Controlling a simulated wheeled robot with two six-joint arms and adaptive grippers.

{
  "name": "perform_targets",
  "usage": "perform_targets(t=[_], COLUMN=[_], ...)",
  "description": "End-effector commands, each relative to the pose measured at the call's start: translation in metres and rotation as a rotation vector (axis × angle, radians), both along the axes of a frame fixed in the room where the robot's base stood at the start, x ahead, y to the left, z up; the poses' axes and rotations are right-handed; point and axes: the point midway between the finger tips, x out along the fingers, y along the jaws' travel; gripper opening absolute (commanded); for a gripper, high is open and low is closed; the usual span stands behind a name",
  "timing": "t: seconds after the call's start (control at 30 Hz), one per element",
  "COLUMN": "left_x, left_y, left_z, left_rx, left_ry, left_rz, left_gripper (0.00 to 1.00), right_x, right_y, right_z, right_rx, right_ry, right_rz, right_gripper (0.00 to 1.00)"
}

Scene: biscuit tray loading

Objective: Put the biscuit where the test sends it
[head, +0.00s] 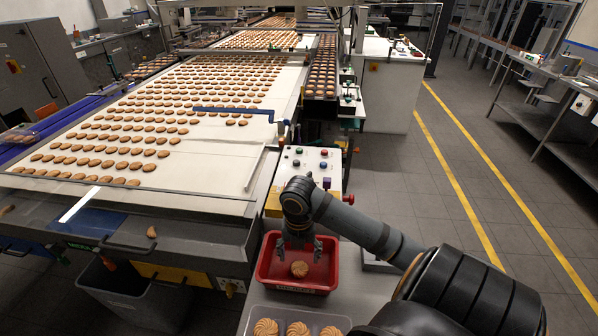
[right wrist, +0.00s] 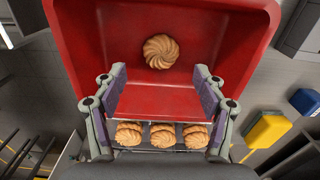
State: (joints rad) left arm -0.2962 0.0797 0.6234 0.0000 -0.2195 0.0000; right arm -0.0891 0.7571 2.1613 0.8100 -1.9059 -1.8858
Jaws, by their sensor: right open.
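A round, swirled golden biscuit (head: 299,269) lies inside the red bin (head: 263,272). In the right wrist view the biscuit (right wrist: 161,51) is at the far part of the red bin (right wrist: 255,40), apart from my fingers. My right gripper (head: 299,252) is over the bin, pointing down, open and empty. In the right wrist view its two fingers (right wrist: 159,78) stand wide apart, with bare red bin floor between them. A clear tray (head: 281,312) with several swirled biscuits stands in front of the bin. My left gripper is not in view.
A button panel (head: 312,163) stands just behind the bin. A grey object (head: 376,263), partly behind my right arm, is right of the bin. A wide conveyor (head: 200,170) with many biscuits fills the left. A grey waste bin (head: 130,300) stands below it.

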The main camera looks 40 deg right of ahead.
Motion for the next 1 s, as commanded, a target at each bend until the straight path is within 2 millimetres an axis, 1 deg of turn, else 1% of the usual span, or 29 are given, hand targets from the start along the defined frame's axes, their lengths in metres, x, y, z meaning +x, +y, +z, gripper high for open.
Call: perform_targets(t=[0.03, 0.1, 0.2, 0.33, 0.5, 1.0], left_x=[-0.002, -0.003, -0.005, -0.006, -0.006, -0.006], left_y=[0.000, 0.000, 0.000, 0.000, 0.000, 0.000], left_z=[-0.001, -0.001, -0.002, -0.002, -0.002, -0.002], left_rx=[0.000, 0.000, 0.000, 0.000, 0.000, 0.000], left_ry=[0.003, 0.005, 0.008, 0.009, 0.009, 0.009], left_rz=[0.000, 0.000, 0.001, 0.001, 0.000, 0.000], left_gripper=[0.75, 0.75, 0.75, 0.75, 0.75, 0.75], right_x=[0.001, 0.001, 0.001, 0.001, 0.000, 0.000], right_y=[-0.002, -0.001, -0.001, 0.000, 0.000, 0.000], right_z=[0.013, 0.031, 0.051, 0.067, 0.073, 0.073], right_rx=[-0.007, -0.007, -0.004, -0.001, 0.001, 0.001], right_ry=[-0.005, -0.005, -0.003, -0.002, 0.001, 0.001], right_rz=[0.003, 0.002, 0.001, 0.000, -0.001, -0.001], right_gripper=[0.71, 0.71, 0.71, 0.71, 0.71, 0.71])
